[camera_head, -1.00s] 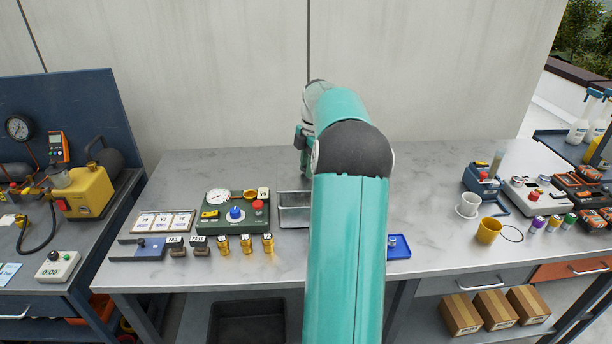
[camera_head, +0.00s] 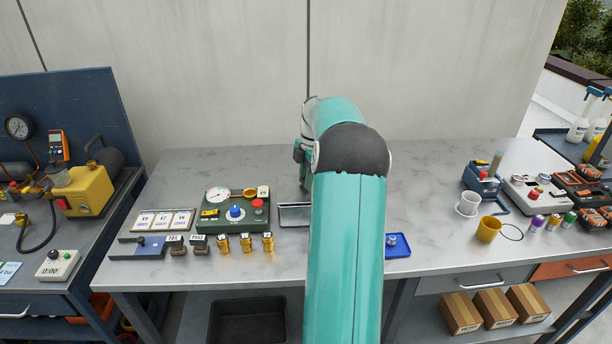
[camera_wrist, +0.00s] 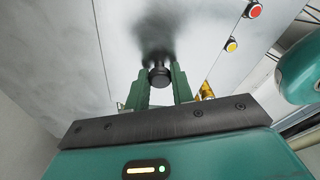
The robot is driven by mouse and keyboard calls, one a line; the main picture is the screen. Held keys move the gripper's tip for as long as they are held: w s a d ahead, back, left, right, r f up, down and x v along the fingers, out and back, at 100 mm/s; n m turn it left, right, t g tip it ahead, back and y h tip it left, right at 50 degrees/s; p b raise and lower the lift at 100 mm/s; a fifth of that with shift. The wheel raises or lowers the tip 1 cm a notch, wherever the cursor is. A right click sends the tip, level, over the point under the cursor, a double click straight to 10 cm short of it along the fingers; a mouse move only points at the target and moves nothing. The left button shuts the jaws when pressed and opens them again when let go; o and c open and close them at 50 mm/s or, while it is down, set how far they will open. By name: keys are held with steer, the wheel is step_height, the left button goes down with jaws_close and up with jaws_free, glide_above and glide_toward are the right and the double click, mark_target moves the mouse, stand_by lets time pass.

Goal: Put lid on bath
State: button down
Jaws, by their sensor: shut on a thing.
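My gripper (camera_wrist: 160,71) is shut on a black knob in the wrist view. The knob belongs to a smooth pale grey lid (camera_wrist: 196,35), which carries a dark blurred reflection of it. In the head view my arm hides the fingers and most of the lid. The grey metal bath (camera_head: 293,216) sits on the bench right of the green control box, its right part hidden behind my arm. The lid appears to be over or near the bath. I cannot tell whether it touches the rim.
The green control box (camera_head: 233,211) stands close left of the bath, with several brass fittings (camera_head: 246,243) before it. A blue tray (camera_head: 397,245) lies to the right. Bare bench lies between.

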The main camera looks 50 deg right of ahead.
steer(key=c, duration=1.2)
jaws_free()
steer(key=shift+r, duration=0.1)
step_height(320, 180, up, 13)
steer(key=d, duration=0.1)
steer(key=shift+s+d, duration=0.3)
steer(key=shift+s, duration=0.1)
steer(key=w+a+r+m+t+h, duration=0.1)
steer(key=w+a+r+m, duration=0.15)
steer(key=a, duration=1.25)
steer(key=w+a+r+m+h, duration=0.1)
steer(key=a+r+m, duration=0.25)
steer(key=a, duration=1.05)
steer(key=s+a+f+m+t, duration=0.2)
steer(key=s+a+f+m, duration=0.1)
steer(key=s+a, duration=0.5)
steer(key=s+a+f+m+t, duration=0.1)
steer(key=s+a+f+m, duration=0.2)
steer(key=a, duration=1)
steer(key=s+f, duration=0.2)
steer(key=s, duration=0.3)
steer(key=shift+s+a+m+t, duration=0.15)
steer(key=shift+s+m+t, duration=0.2)
steer(key=shift+m+t, duration=0.05)
